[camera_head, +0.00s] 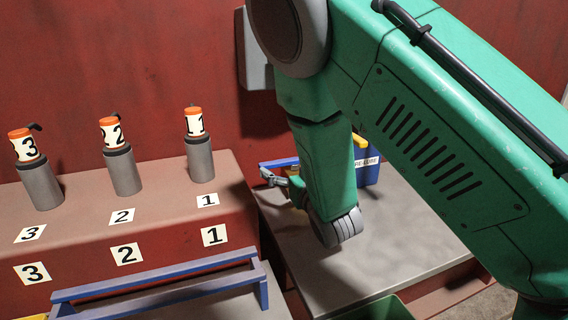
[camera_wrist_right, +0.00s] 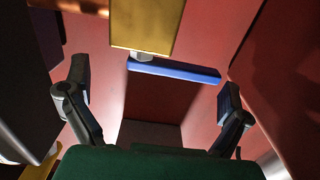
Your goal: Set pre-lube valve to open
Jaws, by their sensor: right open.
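The pre-lube valve stands on the grey bench behind my right forearm. A blue body with a white label ending in "RE-LUBE" (camera_head: 367,163) and a yellow top edge shows to the right of the forearm. A blue bar (camera_head: 278,162) shows to its left. In the right wrist view a yellow block (camera_wrist_right: 147,22) has a blue bar lever (camera_wrist_right: 175,70) below it, slightly tilted. My right gripper (camera_head: 268,182) is open and empty near the blue bar. In the right wrist view its fingers (camera_wrist_right: 150,100) are spread, with the lever ahead between them, apart from both. My left gripper is not in view.
Three grey cylinders with orange-topped numbered parts, 3 (camera_head: 40,183), 2 (camera_head: 122,170) and 1 (camera_head: 200,158), stand on a red ledge at left. A blue rail (camera_head: 160,283) runs in front. The grey bench top (camera_head: 400,230) is clear. A green bin edge (camera_head: 380,310) shows below.

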